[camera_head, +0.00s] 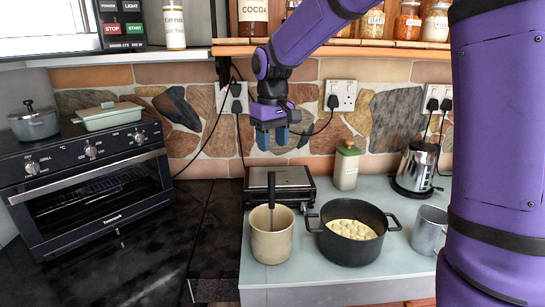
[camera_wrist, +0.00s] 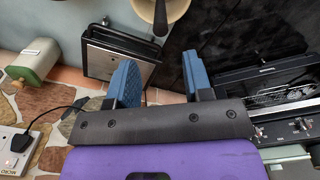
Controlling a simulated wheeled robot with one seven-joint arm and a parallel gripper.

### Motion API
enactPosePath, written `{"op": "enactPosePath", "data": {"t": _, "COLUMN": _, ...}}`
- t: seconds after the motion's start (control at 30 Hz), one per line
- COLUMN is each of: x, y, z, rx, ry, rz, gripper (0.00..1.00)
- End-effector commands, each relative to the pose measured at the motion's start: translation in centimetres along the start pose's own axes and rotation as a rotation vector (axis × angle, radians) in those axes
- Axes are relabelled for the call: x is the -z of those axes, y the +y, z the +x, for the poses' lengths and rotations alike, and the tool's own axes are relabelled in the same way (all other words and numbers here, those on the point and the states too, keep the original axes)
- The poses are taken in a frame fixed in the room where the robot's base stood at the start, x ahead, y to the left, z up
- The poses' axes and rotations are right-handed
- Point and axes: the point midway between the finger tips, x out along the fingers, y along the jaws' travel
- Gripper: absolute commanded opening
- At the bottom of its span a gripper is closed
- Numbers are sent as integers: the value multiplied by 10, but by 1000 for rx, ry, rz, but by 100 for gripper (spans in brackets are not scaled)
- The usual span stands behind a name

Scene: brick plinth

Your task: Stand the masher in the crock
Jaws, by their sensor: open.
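The masher (camera_head: 271,190) stands nearly upright in the beige crock (camera_head: 271,245), its dark handle rising above the rim. Its lower end is hidden inside the crock. My gripper (camera_head: 271,138) is open and empty, pointing down, above and apart from the handle and further back, over the flat grey appliance. In the wrist view my gripper (camera_wrist: 160,72) has its blue fingers wide apart with nothing between them. The dark handle (camera_wrist: 160,17) and part of the crock (camera_wrist: 174,10) show at the top edge there.
A black pot (camera_head: 352,245) of pale lumpy food stands right of the crock, with a metal mug (camera_head: 429,232) beyond it. The flat grey appliance (camera_head: 280,184), a green canister (camera_head: 346,167) and a kettle (camera_head: 413,168) stand behind. A toaster oven (camera_head: 95,180) is at left. A shelf of jars hangs above.

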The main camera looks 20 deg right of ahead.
Motion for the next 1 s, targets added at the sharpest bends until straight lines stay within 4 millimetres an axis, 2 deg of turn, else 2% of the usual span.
{"op": "enactPosePath", "data": {"t": 0.27, "x": -1, "y": 0, "z": -12, "rx": 0, "ry": 1, "rz": 1, "gripper": 46}}
{"op": "enactPosePath", "data": {"t": 0.37, "x": -9, "y": 1, "z": -17, "rx": -3, "ry": 14, "rz": 8, "gripper": 46}}
{"op": "enactPosePath", "data": {"t": 0.43, "x": -22, "y": 1, "z": -25, "rx": -7, "ry": 33, "rz": 20, "gripper": 46}}
{"op": "enactPosePath", "data": {"t": 0.57, "x": -60, "y": 2, "z": -46, "rx": -19, "ry": 90, "rz": 52, "gripper": 46}}
{"op": "enactPosePath", "data": {"t": 0.7, "x": -108, "y": 2, "z": -63, "rx": -31, "ry": 159, "rz": 95, "gripper": 46}}
{"op": "enactPosePath", "data": {"t": 0.87, "x": -161, "y": 0, "z": -72, "rx": -43, "ry": 237, "rz": 141, "gripper": 46}}
{"op": "enactPosePath", "data": {"t": 1.0, "x": -206, "y": -3, "z": -73, "rx": -51, "ry": 305, "rz": 182, "gripper": 46}}
